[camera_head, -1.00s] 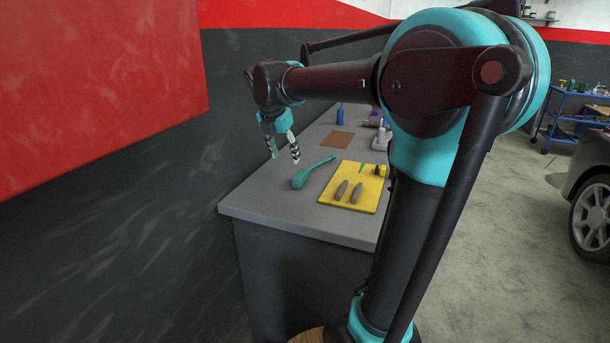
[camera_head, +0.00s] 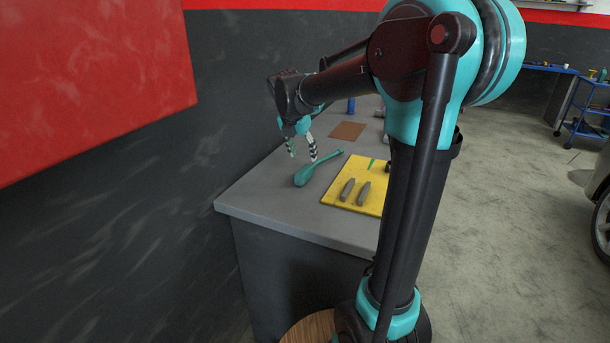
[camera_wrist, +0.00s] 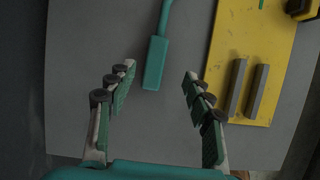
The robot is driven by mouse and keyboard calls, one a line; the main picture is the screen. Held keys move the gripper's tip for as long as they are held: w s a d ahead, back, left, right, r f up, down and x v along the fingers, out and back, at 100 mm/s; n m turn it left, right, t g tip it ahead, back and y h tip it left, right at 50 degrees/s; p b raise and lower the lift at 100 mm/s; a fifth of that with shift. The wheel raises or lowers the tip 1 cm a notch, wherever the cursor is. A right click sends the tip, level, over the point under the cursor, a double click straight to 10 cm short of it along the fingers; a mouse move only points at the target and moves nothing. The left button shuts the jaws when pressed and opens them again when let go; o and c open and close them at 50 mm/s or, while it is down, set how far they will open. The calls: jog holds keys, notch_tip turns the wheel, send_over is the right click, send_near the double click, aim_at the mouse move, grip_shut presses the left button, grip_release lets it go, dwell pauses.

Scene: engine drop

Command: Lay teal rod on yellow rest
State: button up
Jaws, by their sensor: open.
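The teal rod (camera_head: 305,175) lies on the grey bench, with a thick end toward the front and a thinner neck running back. The wrist view shows its thick end (camera_wrist: 155,62) and part of the neck, cut off at the top edge. My gripper (camera_head: 302,157) is open and empty above the bench near the rod. In the wrist view its fingers are spread to either side of the rod's thick end, apart from it. The yellow rest (camera_head: 336,196) is a flat board right of the rod; it also shows in the wrist view (camera_wrist: 222,45).
Two grey bars (camera_head: 347,189) (camera_wrist: 257,92) lie side by side on the yellow board. A black and yellow object (camera_wrist: 303,8) is at the board's far side. A brown mat (camera_head: 347,130) and a blue bottle (camera_head: 351,105) are farther back. A dark wall runs along the bench's left.

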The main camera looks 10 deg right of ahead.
aim_at(305, 169)
jog(key=x, duration=0.4)
jog(key=shift+a+x, duration=0.15)
jog(key=shift+x, duration=0.7)
jog(key=shift+a+x, duration=0.15)
jog(key=shift+x, duration=0.7)
jog(key=shift+a+x, duration=0.2)
jog(key=shift+x, duration=0.65)
jog(key=shift+f, duration=0.15)
jog(key=shift+c, duration=0.4)
grip_shut()
